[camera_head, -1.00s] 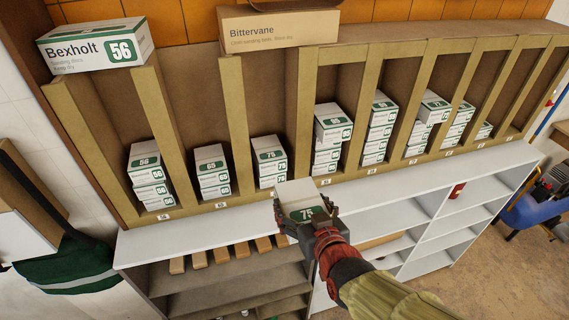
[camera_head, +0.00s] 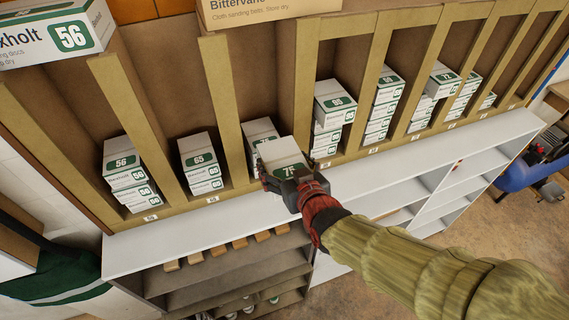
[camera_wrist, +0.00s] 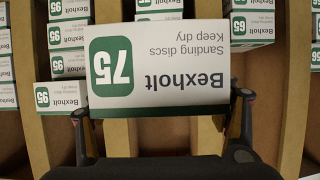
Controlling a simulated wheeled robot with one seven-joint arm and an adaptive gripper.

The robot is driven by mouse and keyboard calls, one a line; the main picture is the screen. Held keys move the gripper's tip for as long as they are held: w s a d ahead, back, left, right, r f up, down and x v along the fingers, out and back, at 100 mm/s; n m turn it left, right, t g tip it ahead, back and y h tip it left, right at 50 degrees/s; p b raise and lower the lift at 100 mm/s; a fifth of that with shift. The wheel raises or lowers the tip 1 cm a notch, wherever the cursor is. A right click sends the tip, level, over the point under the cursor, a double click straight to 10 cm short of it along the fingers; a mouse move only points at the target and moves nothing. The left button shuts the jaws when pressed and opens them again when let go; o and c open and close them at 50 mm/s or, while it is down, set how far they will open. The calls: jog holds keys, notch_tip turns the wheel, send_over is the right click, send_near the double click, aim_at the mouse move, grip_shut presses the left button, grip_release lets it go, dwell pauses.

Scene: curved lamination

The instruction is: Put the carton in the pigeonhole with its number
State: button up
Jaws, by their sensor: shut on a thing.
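The carton (camera_head: 283,153), white and green and marked 75, is in my gripper (camera_head: 291,178). My gripper is shut on its near end. In the wrist view the carton (camera_wrist: 160,65) fills the middle, lettering upside down, with my gripper's fingers (camera_wrist: 160,110) on its two sides. In the head view it hangs above the front edge of the rack (camera_head: 228,196), in front of the third pigeonhole from the left. That pigeonhole holds a stack of 75 cartons (camera_head: 260,130), partly hidden behind the held one. Whether they touch cannot be told.
Stacks marked 56 (camera_head: 122,162) and 65 (camera_head: 197,148) stand to the left. A taller stack (camera_head: 332,103) stands in the pigeonhole to the right, and more beyond. Upright dividers (camera_head: 232,120) separate them. Bexholt 56 (camera_head: 70,37) and Bittervane (camera_head: 260,8) boxes sit on top.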

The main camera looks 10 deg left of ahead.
aim_at(276, 150)
jog(key=x, duration=0.2)
jog(key=r+x, duration=0.1)
jog(key=x, duration=0.2)
jog(key=shift+w+a, duration=0.25)
jog(key=shift+w, duration=0.2)
jog(key=shift+w+a+f+p, duration=0.1)
jog(key=shift+w+a+p, duration=0.25)
jog(key=shift+w+a, duration=0.85)
jog(key=shift+w+a+f+p, duration=0.15)
jog(key=shift+w+a+p, duration=0.35)
jog(key=shift+w, duration=1.3)
jog(key=shift+w+a+f+p, duration=0.1)
jog(key=shift+w+a+p, duration=0.1)
jog(key=shift+w+a, duration=1.05)
jog(key=shift+w+f, duration=0.15)
jog(key=shift+w, duration=0.5)
jog(key=shift+f+b, duration=0.25)
jog(key=shift+b, duration=0.2)
jog(key=shift+s, duration=0.1)
